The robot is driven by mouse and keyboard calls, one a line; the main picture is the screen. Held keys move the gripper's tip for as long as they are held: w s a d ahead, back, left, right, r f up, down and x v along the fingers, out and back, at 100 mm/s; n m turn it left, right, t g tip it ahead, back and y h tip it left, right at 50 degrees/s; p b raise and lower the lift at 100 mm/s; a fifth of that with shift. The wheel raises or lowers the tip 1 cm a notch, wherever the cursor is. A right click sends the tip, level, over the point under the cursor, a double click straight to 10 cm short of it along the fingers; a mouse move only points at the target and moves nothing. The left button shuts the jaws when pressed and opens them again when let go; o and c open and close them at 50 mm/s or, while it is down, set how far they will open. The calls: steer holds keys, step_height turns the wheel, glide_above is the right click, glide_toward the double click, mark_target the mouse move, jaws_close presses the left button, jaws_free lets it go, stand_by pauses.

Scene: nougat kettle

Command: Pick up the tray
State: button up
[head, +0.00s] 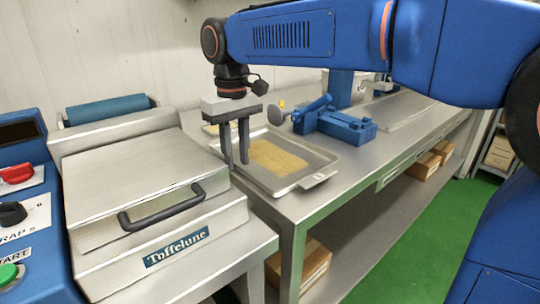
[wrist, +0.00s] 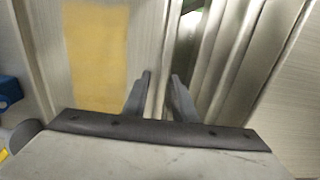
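The tray (head: 322,161) is a shallow metal pan with a yellow slab (head: 275,157) in it, lying on the steel table. My gripper (head: 236,162) points down at the tray's left side, beside the machine. Its two dark fingers are spread apart, and their tips are near the left rim. In the wrist view, the tray (wrist: 130,45) and the yellow slab (wrist: 95,55) lie left of my gripper (wrist: 162,76). The fingers show a gap, with the tray's edge running between or just beyond them. I cannot tell whether they touch it.
A steel machine with a black handle (head: 160,212) stands close on the left. A blue tool (head: 335,122) sits on the table (head: 385,130) behind the tray. Cardboard boxes (head: 305,265) are on the lower shelf. Green floor is clear at the right.

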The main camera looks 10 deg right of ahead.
steer(key=shift+f, duration=0.35)
steer(key=shift+c, duration=0.6)
jaws_close()
steer(key=shift+r, duration=0.1)
stand_by(0.5)
